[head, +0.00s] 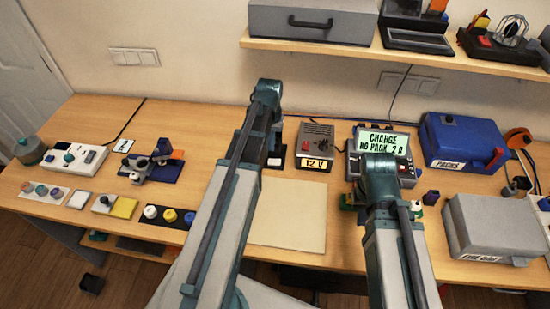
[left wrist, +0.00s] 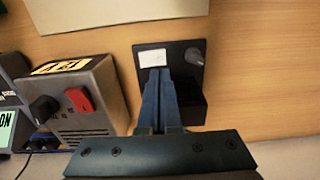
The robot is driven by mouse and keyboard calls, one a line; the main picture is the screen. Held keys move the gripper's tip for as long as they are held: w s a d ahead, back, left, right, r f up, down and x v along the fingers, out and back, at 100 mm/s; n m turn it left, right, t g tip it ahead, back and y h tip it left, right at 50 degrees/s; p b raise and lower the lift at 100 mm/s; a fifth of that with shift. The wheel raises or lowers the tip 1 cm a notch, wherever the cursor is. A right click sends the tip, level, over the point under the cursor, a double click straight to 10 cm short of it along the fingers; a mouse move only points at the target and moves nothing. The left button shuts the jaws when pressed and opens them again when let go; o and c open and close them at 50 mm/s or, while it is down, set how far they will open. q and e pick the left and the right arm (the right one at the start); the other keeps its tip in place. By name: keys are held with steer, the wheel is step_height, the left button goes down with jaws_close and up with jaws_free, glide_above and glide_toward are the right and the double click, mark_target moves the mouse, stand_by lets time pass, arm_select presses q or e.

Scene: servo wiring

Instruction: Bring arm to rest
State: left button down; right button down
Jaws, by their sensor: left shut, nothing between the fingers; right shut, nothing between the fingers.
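My left arm (head: 232,170) reaches forward over the middle of the bench, and its fingers are hidden or too small to tell in the head view. In the left wrist view my left gripper (left wrist: 167,75) is shut and empty. Its tips appear over a black holder (left wrist: 187,60) with a white label and a dark knob; I cannot tell if they touch it. My right arm (head: 392,220) stands in front of the charger (head: 385,141), which reads "CHARGE NO PACK 2 A". My right gripper's fingers are hidden behind that arm.
A grey 12 V supply (head: 315,145) stands close beside the left gripper. A pale mat (head: 290,218) lies in front. A blue case (head: 460,140) and a grey case (head: 495,226) stand at right. Small devices and coloured pots (head: 169,215) fill the left. A shelf (head: 330,47) hangs above.

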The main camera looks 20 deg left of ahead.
arm_select(q)
steer(key=shift+r, duration=0.55)
arm_select(e)
steer(key=shift+r, duration=0.55)
arm_select(q)
steer(key=s+d+m, duration=0.3)
steer(key=s+d, duration=0.4)
steer(key=d, duration=0.4)
steer(key=s+d+m+y, duration=0.1)
steer(key=s+d+m, duration=0.2)
steer(key=s+d, duration=0.5)
steer(key=d, duration=0.3)
steer(key=shift+s+d+m, duration=0.15)
steer(key=shift+s+m, duration=0.1)
steer(key=shift+m, duration=0.05)
